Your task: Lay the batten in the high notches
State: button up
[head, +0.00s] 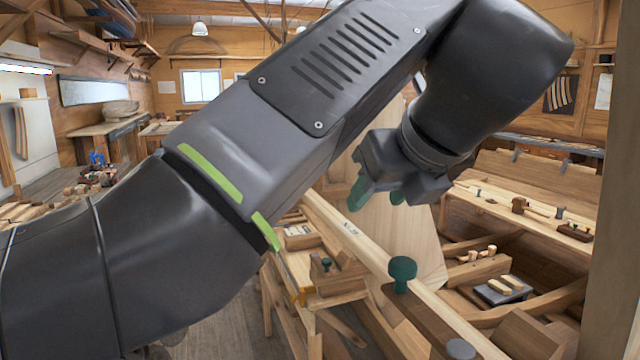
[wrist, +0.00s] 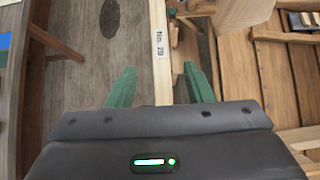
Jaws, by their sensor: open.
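The batten is a long pale wooden strip (head: 372,246) with a dark "No. 29" mark, running from the middle towards the lower right in the head view. In the wrist view the batten (wrist: 160,66) runs lengthwise between the green fingers. My gripper (head: 378,198) is open and empty; it also shows in the wrist view (wrist: 158,82). The fingers lie on either side of the batten's line, with a gap at each side. In the head view the fingertips appear above the batten. I cannot make out the high notches; my arm hides much of the scene.
A green knob (head: 402,270) stands beside the batten, near a dark wooden block (head: 415,318). A bench with tools (head: 545,212) is at the right. Bare floor (wrist: 85,70) shows left of the batten in the wrist view.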

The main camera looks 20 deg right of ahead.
jog(key=shift+v, duration=1)
